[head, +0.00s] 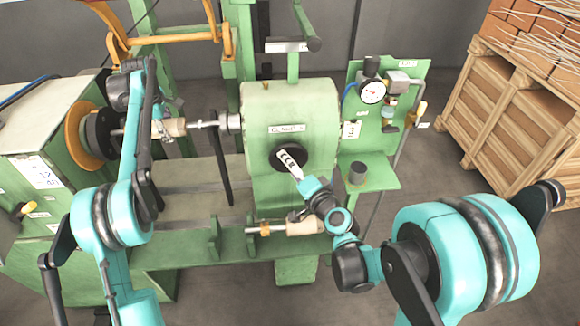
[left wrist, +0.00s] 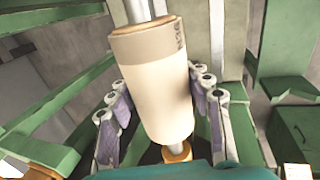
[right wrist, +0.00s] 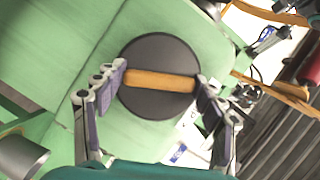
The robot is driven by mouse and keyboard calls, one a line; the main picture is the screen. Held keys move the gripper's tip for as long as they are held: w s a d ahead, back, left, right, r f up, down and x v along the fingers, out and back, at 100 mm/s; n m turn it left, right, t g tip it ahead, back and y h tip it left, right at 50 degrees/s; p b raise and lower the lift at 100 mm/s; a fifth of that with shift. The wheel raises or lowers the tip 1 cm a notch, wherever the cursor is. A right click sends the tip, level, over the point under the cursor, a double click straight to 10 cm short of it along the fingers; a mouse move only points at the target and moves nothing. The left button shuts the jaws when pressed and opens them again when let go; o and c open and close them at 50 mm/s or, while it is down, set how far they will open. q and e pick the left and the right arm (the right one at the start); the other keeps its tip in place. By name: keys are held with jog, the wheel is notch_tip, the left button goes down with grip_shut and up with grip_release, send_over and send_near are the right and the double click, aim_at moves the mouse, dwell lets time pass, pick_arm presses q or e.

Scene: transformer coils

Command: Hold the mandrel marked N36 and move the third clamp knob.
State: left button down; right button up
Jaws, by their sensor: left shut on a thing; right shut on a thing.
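The mandrel marked N36 (left wrist: 155,85) is a cream cylinder with a grey-brown band at one end, on a metal shaft. In the head view the mandrel (head: 172,127) lies level between the orange-rimmed faceplate and the green housing. My left gripper (left wrist: 160,100) is shut on it, one finger each side. The clamp knob (right wrist: 155,105) is a black disc with a tan bar across it. My right gripper (right wrist: 160,78) is shut on the bar's two ends. In the head view the knob (head: 303,160) sits on the housing, partly covered by the right gripper (head: 290,162).
A second mandrel (head: 302,227) rests on the green bench front. A gauge panel (head: 415,85) and small shelf (head: 378,182) stand right of the housing (head: 262,105). An orange yoke (head: 175,37) hangs above. Wooden crates (head: 510,110) stand far right, with clear floor before them.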

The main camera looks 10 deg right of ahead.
jog(key=shift+a+m, duration=0.2)
jog(key=shift+m, duration=0.2)
dwell(0.4)
jog(key=o, duration=1.1)
jog(key=v, duration=1.2)
jog(key=shift+d+f, duration=0.15)
jog(key=shift+d, duration=0.15)
